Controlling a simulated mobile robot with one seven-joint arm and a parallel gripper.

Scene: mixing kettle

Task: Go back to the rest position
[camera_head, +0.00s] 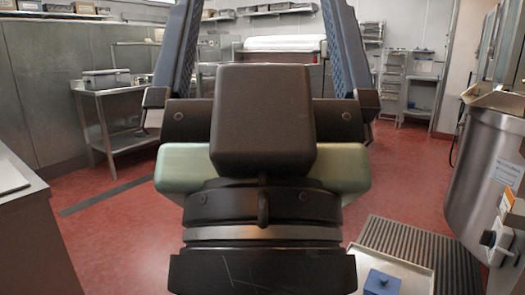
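My gripper (261,15) fills the middle of the head view, with its dark body low and its two blue-padded fingers pointing up and away. The fingers stand wide apart and nothing shows between them. Their ends reach the top edge of the picture. The steel mixing kettle (478,190) stands at the right, apart from my gripper. A blue block-like object with a knob (382,284) sits on a pale tray (417,280) at the bottom right. My gripper does not touch it.
A steel counter (30,225) stands close at the left. A steel side table (112,90) with a metal box (106,78) is farther back. A dark floor grate (425,242) lies before the kettle. Red floor (120,220) is clear at the left. Shelving (405,85) stands at the back right.

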